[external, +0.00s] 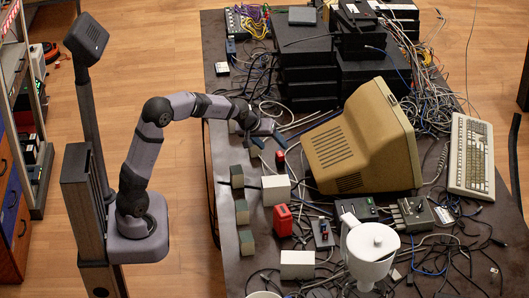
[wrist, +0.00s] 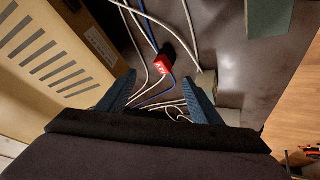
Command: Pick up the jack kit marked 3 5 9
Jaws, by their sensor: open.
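My gripper (external: 268,141) is open and empty, pointing down above the dark table left of the beige monitor. In the wrist view its two blue fingers (wrist: 162,92) are spread apart. A small red block (wrist: 165,67) with white marks lies just beyond the fingertips, between their lines; it shows beside the gripper in the external view (external: 280,158). I cannot read its marks clearly. Several small grey-green blocks stand along the table's left edge, one of them here (external: 237,176). No marking 3 5 9 is legible in either view, so I cannot tell which thing is the kit.
The beige monitor (external: 355,145) stands close right of my gripper. White and blue cables run around the red block. A larger red object (external: 282,220) and a white box (external: 275,190) stand nearer the front. A white pitcher-like vessel (external: 370,250) is at front right. Black boxes are stacked behind.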

